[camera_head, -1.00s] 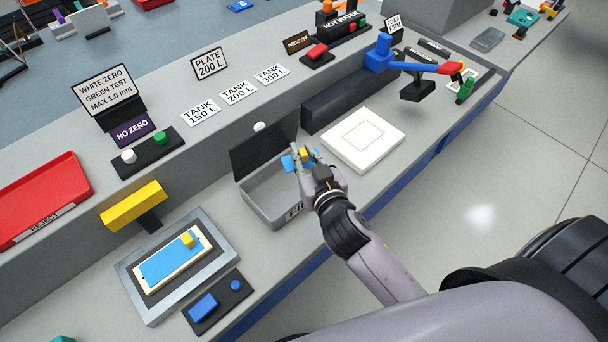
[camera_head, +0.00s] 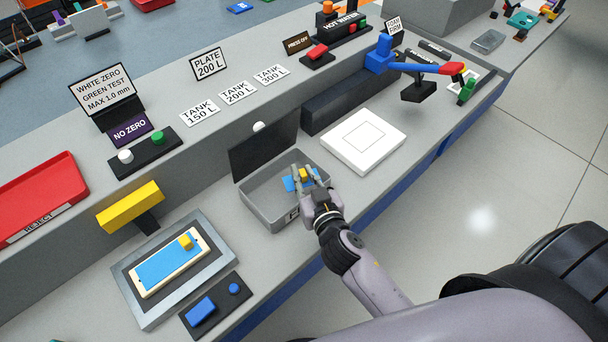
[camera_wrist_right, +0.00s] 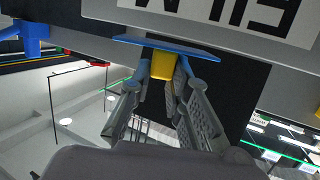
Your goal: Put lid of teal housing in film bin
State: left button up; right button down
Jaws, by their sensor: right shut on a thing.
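My right gripper (camera_head: 307,174) is shut on the yellow tab (camera_head: 306,174) of a thin blue sheet (camera_head: 291,183). It holds the sheet at the opening of the grey film bin (camera_head: 264,208), whose dark lid (camera_head: 263,150) stands open behind. In the right wrist view the fingertips (camera_wrist_right: 162,80) pinch the yellow tab (camera_wrist_right: 162,64), and the blue sheet (camera_wrist_right: 190,47) lies across near the bin's lettered wall (camera_wrist_right: 215,35). I cannot tell whether the sheet touches the bin. A small teal thing (camera_head: 520,19) stands at the far upper right; I cannot tell whether it is the teal housing. My left gripper is not in view.
A cream frame (camera_head: 142,289) with a blue sheet and yellow tab sits on a grey fixture at left. A white plate (camera_head: 345,135) lies right of the bin. A yellow block on a stand (camera_head: 130,206) and a red tray (camera_head: 35,195) are at left.

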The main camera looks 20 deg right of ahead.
jog(key=shift+f+b, duration=0.35)
jog(key=shift+f, duration=0.1)
jog(key=c, duration=1.5)
grip_release()
